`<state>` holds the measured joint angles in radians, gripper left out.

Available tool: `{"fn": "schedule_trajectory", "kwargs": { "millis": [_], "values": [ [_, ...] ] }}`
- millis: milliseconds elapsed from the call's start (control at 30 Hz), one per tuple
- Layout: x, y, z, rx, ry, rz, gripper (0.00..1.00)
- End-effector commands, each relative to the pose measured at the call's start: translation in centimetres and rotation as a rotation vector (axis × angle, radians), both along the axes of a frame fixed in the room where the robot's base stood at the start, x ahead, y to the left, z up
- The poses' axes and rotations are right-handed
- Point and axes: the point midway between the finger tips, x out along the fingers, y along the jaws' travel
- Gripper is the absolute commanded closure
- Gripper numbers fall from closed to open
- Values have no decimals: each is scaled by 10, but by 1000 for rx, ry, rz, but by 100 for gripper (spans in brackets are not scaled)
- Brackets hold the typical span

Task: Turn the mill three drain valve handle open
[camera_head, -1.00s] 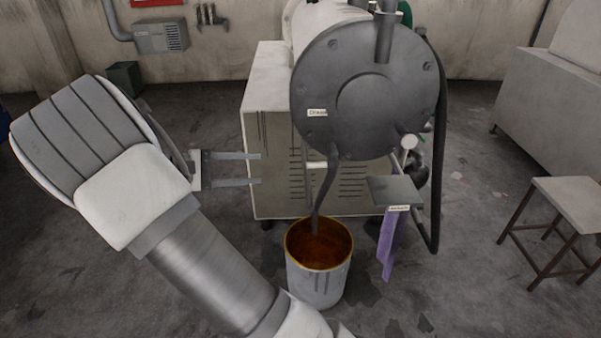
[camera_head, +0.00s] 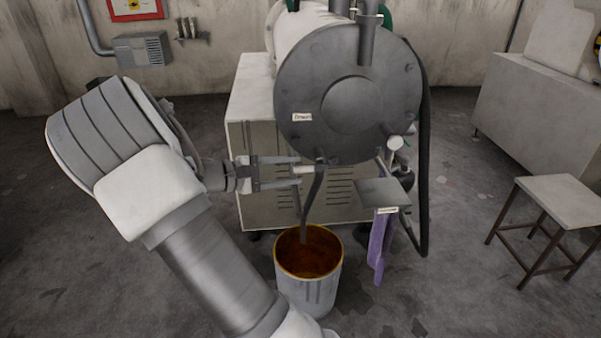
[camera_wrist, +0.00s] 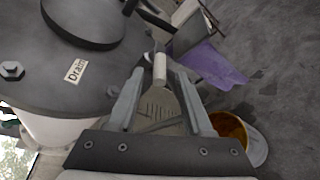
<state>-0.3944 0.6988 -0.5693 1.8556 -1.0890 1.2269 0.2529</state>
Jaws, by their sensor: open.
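The mill (camera_head: 345,60) has a round dark grey end plate with a small "Drain" label (camera_head: 302,117); the label also shows in the wrist view (camera_wrist: 76,71). The drain valve handle (camera_wrist: 160,69) is a short pale cylinder below the plate, small in the head view (camera_head: 304,169). My gripper (camera_head: 299,172) is open at the plate's lower left. In the wrist view its two fingers (camera_wrist: 160,82) stand on either side of the handle, with gaps showing. Whether they touch it farther in cannot be told.
A dark drain hose (camera_head: 312,198) hangs into a bucket (camera_head: 309,290) with orange-brown contents. A small grey shelf (camera_head: 383,190) with a purple cloth (camera_head: 378,245) is right of it. A stool (camera_head: 565,200) stands at right. The floor between is open.

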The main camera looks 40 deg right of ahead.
Motion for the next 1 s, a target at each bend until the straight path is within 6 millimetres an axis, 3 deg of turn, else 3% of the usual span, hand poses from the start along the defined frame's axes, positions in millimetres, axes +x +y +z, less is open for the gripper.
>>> {"fn": "schedule_trajectory", "kwargs": {
  "millis": [200, 567, 833, 867, 1000],
  "values": [
    [-5, -25, -6, 0, 0, -1, 49],
    [-6, -29, -6, 0, 1, 2, 49],
    [-6, -29, -6, 0, 1, 2, 96],
    [-6, -29, -6, 0, 1, 2, 100],
    [-6, -29, -6, 0, 1, 2, 100]
  ]
}}
